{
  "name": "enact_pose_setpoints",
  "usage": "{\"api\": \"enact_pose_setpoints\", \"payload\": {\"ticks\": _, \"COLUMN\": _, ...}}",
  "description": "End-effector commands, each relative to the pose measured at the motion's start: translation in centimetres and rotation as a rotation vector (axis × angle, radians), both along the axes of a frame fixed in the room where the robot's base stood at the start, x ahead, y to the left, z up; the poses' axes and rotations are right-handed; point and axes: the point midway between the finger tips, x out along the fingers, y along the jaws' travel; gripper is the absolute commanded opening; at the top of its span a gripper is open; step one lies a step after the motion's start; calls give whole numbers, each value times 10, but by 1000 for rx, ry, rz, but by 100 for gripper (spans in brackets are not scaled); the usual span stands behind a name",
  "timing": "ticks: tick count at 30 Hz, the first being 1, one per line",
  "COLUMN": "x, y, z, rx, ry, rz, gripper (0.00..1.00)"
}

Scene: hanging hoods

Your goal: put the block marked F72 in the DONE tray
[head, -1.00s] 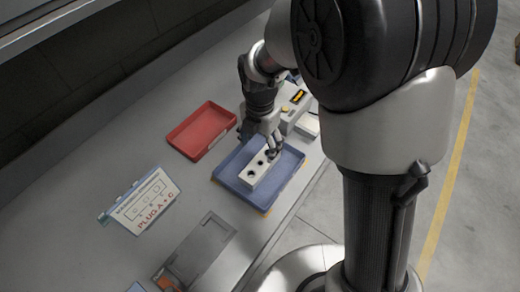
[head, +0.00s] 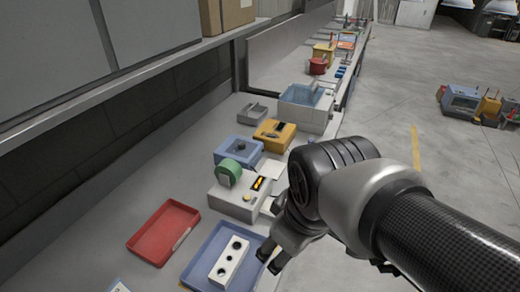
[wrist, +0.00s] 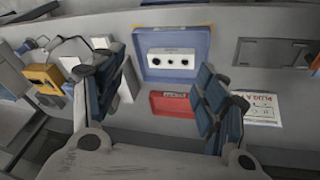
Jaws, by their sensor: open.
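The block (wrist: 175,59) and blue tray (wrist: 180,37) also show in the wrist view, apart from the fingers. A red tray (head: 163,232) stands left of the blue one and looks empty; it shows in the wrist view (wrist: 172,105). I cannot read DONE on either tray. My gripper (head: 270,258) is open and empty, just right of the blue tray in the head view; both fingers show in the wrist view (wrist: 160,95).
A blue box (head: 238,150) and a yellow box (head: 274,134) stand farther along the bench. A sign (wrist: 262,107) reads "PLUG A".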

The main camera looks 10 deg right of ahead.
Motion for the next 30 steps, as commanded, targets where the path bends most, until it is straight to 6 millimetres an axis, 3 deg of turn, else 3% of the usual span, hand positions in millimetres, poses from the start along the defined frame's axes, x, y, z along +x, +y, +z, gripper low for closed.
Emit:
{"api": "enact_pose_setpoints", "payload": {"ticks": 3, "x": -29, "y": -11, "z": 7, "rx": 91, "ry": -54, "rz": -290, "gripper": 66}}
{"api": "enact_pose_setpoints", "payload": {"ticks": 9, "x": -50, "y": -18, "z": 6, "rx": 176, "ry": -88, "rz": -528, "gripper": 66}}
{"api": "enact_pose_setpoints", "payload": {"ticks": 30, "x": -52, "y": -18, "z": 6, "rx": 184, "ry": -89, "rz": -549, "gripper": 66}}
